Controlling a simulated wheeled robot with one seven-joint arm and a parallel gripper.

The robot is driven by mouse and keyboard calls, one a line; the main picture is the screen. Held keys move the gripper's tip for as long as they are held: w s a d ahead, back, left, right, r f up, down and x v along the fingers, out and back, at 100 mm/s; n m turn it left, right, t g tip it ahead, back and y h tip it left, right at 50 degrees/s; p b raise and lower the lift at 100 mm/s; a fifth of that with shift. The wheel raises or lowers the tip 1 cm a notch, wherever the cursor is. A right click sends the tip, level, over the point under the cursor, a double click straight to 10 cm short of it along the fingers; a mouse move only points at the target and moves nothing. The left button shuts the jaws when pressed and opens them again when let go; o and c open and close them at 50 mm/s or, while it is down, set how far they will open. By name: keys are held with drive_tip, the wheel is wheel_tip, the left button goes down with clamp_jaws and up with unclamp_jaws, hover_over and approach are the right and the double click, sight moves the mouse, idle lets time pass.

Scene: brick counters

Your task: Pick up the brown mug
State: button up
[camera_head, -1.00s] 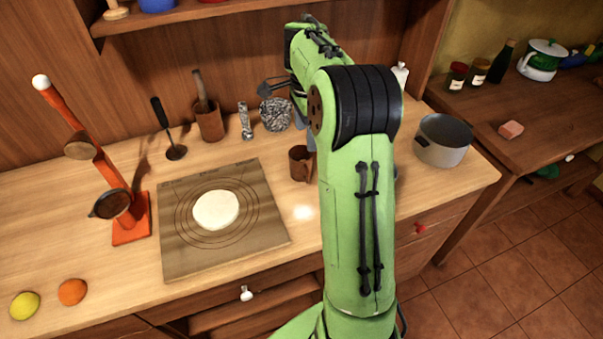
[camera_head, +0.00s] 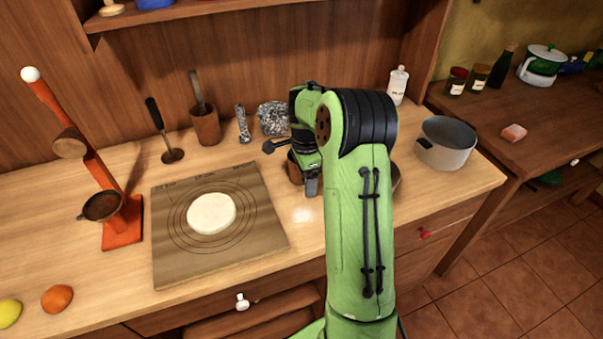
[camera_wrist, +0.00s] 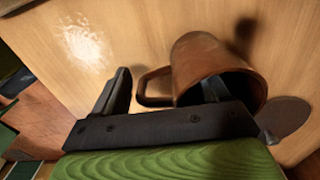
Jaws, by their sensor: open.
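The brown mug (camera_wrist: 198,58) stands on the wooden counter, with its rim toward the camera and its handle on the left in the wrist view. In the head view only a sliver of the mug (camera_head: 294,170) shows beside my gripper (camera_head: 311,184). In the wrist view my gripper (camera_wrist: 165,92) is open. Its left finger is left of the handle, and its right finger overlaps the mug's dark opening. I cannot tell whether that finger is inside the mug or whether either finger touches it.
A dough board (camera_head: 270,245) lies left of the mug. A wooden cup (camera_head: 206,128) and a crumpled silvery ball (camera_head: 273,118) stand behind. A grey pot (camera_head: 444,152) stands right of my arm. A flat dark disc (camera_wrist: 284,117) lies close to the mug.

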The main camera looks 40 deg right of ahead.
drive_tip(key=shift+r, duration=0.1)
drive_tip(key=c, duration=1.4)
drive_tip(key=shift+r, duration=0.1)
